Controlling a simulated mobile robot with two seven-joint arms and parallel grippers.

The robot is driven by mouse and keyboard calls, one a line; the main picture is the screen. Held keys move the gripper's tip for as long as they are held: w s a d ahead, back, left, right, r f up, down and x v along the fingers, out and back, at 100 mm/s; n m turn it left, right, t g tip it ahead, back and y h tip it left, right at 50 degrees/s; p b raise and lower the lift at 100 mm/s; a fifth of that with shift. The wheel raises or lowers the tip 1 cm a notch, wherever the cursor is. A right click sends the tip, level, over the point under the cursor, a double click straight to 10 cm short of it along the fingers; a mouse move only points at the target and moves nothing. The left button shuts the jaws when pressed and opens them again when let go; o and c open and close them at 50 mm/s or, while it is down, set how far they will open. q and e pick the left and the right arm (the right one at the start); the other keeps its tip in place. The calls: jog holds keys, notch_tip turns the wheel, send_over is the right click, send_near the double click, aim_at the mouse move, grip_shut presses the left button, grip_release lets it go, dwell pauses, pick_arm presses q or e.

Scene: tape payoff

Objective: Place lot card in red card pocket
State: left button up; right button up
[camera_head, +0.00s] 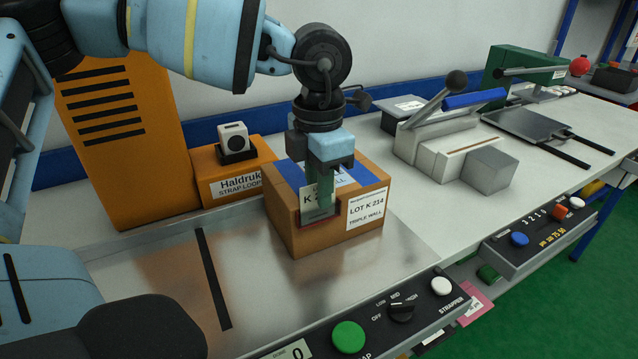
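My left gripper (322,195) points down at the near left face of a cardboard box (289,222). Its green fingers look shut on a white lot card (307,196) marked "K 2", the rest of which they cover. A red card pocket (317,220) shows on that box face around the fingertips and the card's lower end. I cannot tell how far the card's lower edge is inside the pocket. My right gripper is not in view.
The box carries blue tape and a white "LOT K 214" label (366,208). It stands on a metal plate (160,262) beside an orange cabinet (125,130) and strap box (228,172). A lever device (450,140) stands right. A control panel (390,318) edges the front.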

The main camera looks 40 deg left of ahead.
pick_arm(q)
jog(key=shift+r, duration=0.15)
jog(key=shift+r, duration=3.8)
